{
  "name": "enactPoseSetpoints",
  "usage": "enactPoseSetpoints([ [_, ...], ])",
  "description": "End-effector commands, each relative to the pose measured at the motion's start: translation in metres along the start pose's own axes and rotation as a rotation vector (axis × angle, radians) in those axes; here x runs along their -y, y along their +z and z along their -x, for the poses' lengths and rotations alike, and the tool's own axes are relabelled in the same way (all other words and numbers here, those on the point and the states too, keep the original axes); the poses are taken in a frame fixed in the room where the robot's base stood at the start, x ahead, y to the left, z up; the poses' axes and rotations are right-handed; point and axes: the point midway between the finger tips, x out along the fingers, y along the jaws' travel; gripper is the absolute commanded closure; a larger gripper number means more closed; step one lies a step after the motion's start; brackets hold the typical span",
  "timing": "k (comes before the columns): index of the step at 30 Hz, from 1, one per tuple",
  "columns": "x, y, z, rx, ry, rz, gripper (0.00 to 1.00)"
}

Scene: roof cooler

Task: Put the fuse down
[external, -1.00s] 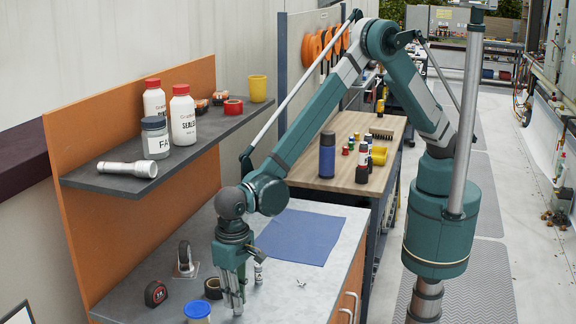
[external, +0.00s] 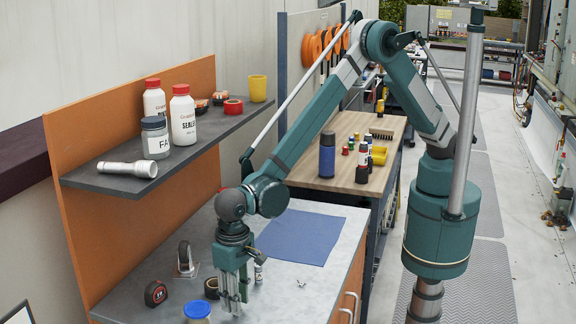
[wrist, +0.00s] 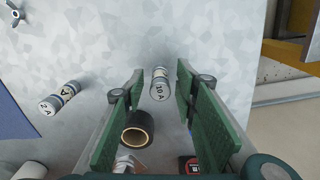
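A fuse marked 10 A (wrist: 160,84) shows in the wrist view between the two green fingers of my gripper (wrist: 161,80), with a gap on each side. The fingers are open and do not touch it. It appears to be on the grey worktop (wrist: 110,40). In the external view my gripper (external: 234,302) is low over the front of the worktop, and its fingers hide this fuse. A second fuse, marked 2 A (wrist: 60,97), lies apart to the left in the wrist view.
A black tape roll (external: 212,288), tape measure (external: 155,293), caster (external: 185,260) and blue-lidded jar (external: 197,311) are left of my gripper. A wing nut (external: 301,284) lies right. A blue mat (external: 300,238) lies behind; the shelf (external: 110,183) overhangs the left side.

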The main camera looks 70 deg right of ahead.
Motion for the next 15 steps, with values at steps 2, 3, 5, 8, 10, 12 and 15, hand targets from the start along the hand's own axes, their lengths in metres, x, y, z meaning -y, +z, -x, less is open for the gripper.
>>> enactPoseSetpoints([
  [2,0.0,0.0,0.002,0.0,0.0,0.0,0.71],
  [3,0.0,0.0,0.003,0.0,0.0,0.0,0.71],
  [5,0.0,0.0,0.006,0.0,0.0,0.0,0.71],
  [8,0.0,0.0,0.014,0.0,0.0,0.0,0.71],
  [10,0.0,0.0,0.021,0.0,0.0,0.0,0.71],
  [12,0.0,0.0,0.031,0.0,0.0,0.0,0.71],
  [15,0.0,0.0,0.046,0.0,0.0,0.0,0.71],
])
